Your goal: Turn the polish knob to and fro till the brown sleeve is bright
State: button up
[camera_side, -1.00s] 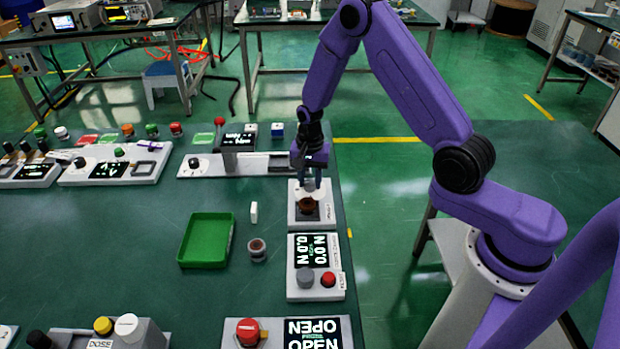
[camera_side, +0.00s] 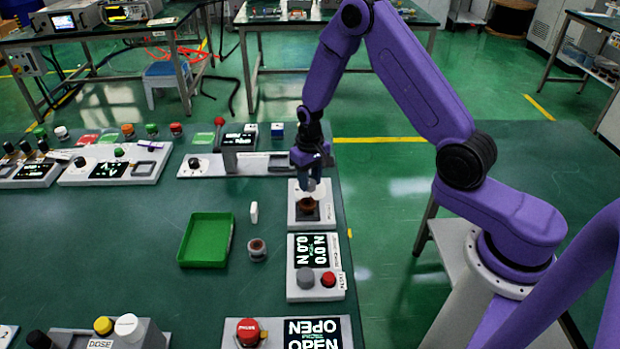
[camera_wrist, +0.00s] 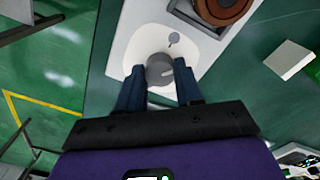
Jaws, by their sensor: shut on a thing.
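My gripper (camera_side: 312,184) is pointed down over the white polish unit at the table's right edge. In the wrist view my gripper (camera_wrist: 160,80) has its two blue fingers shut on the grey polish knob (camera_wrist: 160,67), one finger on each side. The brown sleeve (camera_side: 307,204) sits upright in a dark square holder on the same white unit (camera_side: 296,222), just in front of the knob. It also shows as a brown ring at the top of the wrist view (camera_wrist: 222,8). In the side view the knob is mostly hidden behind the fingers.
A force-readout unit (camera_side: 292,292) with a grey and a red button stands in front of the polish unit. A green tray (camera_side: 183,262), a small white block (camera_side: 254,212) and a small round part (camera_side: 257,249) lie to the left. A long grey unit (camera_side: 185,172) stands behind.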

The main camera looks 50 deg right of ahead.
aim_at(310, 182)
jog(key=shift+n, duration=1.5)
jog(key=o, duration=1)
jog(key=shift+o, duration=0.2)
jog(key=shift+r, duration=0.1)
notch_tip(310, 182, up, 17)
jog(key=shift+r, duration=0.15)
